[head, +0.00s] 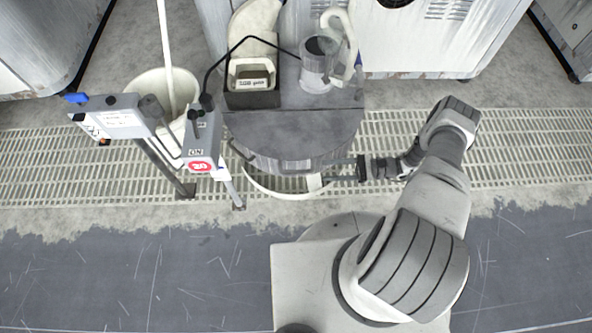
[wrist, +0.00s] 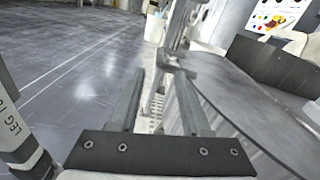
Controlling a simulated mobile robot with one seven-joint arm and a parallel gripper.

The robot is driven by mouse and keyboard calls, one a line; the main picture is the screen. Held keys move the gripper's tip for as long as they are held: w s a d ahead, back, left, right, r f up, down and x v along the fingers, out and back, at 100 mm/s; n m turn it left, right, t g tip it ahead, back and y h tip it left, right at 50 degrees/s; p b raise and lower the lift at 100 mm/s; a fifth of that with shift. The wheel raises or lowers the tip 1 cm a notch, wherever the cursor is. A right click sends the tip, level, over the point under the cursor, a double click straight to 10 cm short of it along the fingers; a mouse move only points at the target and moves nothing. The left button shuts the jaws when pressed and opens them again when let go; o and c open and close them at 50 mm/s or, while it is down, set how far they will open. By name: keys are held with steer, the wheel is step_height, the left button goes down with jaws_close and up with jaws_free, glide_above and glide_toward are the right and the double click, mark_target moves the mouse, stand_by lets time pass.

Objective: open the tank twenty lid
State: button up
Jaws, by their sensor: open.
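A round tank with a dark grey lid (head: 290,130) stands at the middle of the head view, and the lid lies flat and closed. A red sign reading 20 (head: 199,166) is on a post at its left. Handle-like bars run along the tank's front edge (head: 288,167). My gripper (head: 333,170) is at the tank's front right edge, open and empty. In the wrist view my gripper (wrist: 158,82) has its fingers apart, with the grey lid (wrist: 250,105) to the right. A metal bar (wrist: 176,68) shows beyond the fingertips; contact cannot be told.
A clear jug (head: 317,66) and a dark box with a labelled block (head: 252,98) stand at the back of the tank top. A white bucket (head: 155,88) and a panel on a stand (head: 112,118) are at the left. The grated floor (head: 520,150) at the right is clear.

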mark_target(296, 171)
steer(key=a, duration=1.1)
steer(key=shift+w+b, duration=0.2)
steer(key=shift+b, duration=0.2)
jaws_close()
stand_by(0.7)
